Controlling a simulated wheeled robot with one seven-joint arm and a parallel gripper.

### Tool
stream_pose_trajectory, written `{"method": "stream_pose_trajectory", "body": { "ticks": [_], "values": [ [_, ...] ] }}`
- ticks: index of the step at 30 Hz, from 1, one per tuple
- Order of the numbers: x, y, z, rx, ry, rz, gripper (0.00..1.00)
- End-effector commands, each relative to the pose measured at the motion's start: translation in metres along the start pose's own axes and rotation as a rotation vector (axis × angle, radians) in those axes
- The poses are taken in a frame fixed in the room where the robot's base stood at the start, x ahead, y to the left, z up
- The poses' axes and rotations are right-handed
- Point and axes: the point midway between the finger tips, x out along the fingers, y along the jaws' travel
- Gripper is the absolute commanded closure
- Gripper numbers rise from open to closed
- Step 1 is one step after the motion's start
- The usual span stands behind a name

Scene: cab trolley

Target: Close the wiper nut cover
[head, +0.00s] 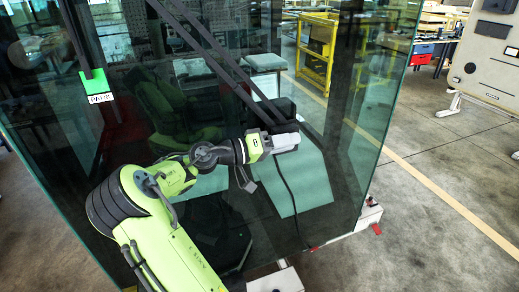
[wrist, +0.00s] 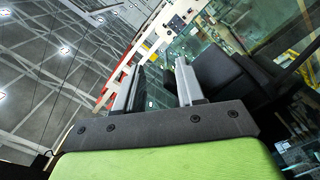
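The wiper nut cover appears to be the dark block (head: 276,112) at the lower end of the wiper arms in the head view. Whether its lid is raised is too dark to tell. A black block, likely the same part, shows large right of the fingers in the wrist view (wrist: 228,76). My gripper (head: 287,142) is just below the dark block in the head view, in front of the glass. In the wrist view its two fingers (wrist: 162,88) stand apart with nothing seen between them. Contact with the cover cannot be told.
Two long dark wiper arms (head: 212,55) run up left across the large glass pane (head: 345,130). A green and white PARK label (head: 98,88) is at upper left. A black cable hangs below my gripper. A yellow cart (head: 316,50) stands behind. Floor at right is clear.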

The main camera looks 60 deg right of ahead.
Motion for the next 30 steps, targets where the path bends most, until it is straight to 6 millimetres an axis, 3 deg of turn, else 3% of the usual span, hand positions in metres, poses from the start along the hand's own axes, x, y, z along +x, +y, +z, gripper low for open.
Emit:
{"method": "stream_pose_trajectory", "body": {
  "ticks": [1, 6, 12, 30],
  "values": [
    [-0.025, -0.006, -0.007, 0.012, 0.037, -0.020, 0.64],
    [-0.072, -0.003, -0.003, 0.007, 0.028, -0.019, 0.64],
    [-0.107, 0.001, 0.001, 0.003, 0.015, -0.012, 0.64],
    [-0.114, 0.001, 0.003, -0.001, 0.008, -0.012, 0.64]
  ]
}}
